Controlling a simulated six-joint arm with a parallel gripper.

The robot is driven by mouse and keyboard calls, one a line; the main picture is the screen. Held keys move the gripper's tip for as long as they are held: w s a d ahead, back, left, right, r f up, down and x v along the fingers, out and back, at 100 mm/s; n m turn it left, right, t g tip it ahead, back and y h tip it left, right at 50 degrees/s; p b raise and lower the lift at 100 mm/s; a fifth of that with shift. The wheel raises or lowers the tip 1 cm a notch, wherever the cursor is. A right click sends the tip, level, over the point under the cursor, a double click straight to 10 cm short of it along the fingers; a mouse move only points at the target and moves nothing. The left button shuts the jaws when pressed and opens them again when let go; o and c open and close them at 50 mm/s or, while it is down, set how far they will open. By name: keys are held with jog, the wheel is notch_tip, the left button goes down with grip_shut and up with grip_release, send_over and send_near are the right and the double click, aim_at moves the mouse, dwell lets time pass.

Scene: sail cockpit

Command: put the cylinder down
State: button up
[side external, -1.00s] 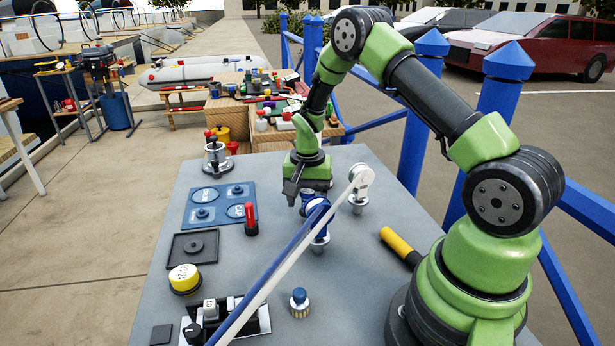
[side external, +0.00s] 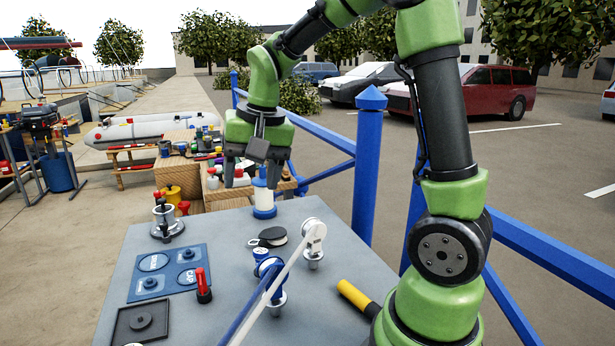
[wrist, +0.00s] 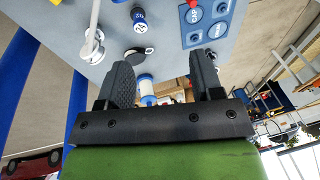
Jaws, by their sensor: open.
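A white cylinder with blue ends (side external: 264,197) stands upright near the far edge of the grey table (side external: 215,235). Its blue base appears to rest on the tabletop. My gripper (side external: 252,178) is open above the table's far edge, with its fingers spread and nothing clamped between them. One finger overlaps the cylinder's top in the side view; I cannot tell whether they touch. In the wrist view the cylinder (wrist: 146,88) shows beyond the gap between my fingers (wrist: 168,75), nearer the left finger.
A black disc with a white part (side external: 268,237) lies just in front of the cylinder. A white-and-blue lever fitting (side external: 312,240) stands to its right. A blue labelled panel (side external: 168,270), a red peg (side external: 203,285) and a metal post (side external: 165,222) are to the left.

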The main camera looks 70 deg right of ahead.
jog(key=s+a+r+n+t+y, duration=0.1)
jog(key=s+a+r+n+t, duration=0.1)
jog(key=s+a, duration=0.2)
jog(key=s+a+r+n+t+y, duration=0.1)
jog(key=s+a+r+n+t, duration=0.1)
jog(key=s, duration=0.8)
jog(key=a+r+n, duration=0.1)
jog(key=a, duration=0.1)
jog(key=shift+a+n, duration=0.3)
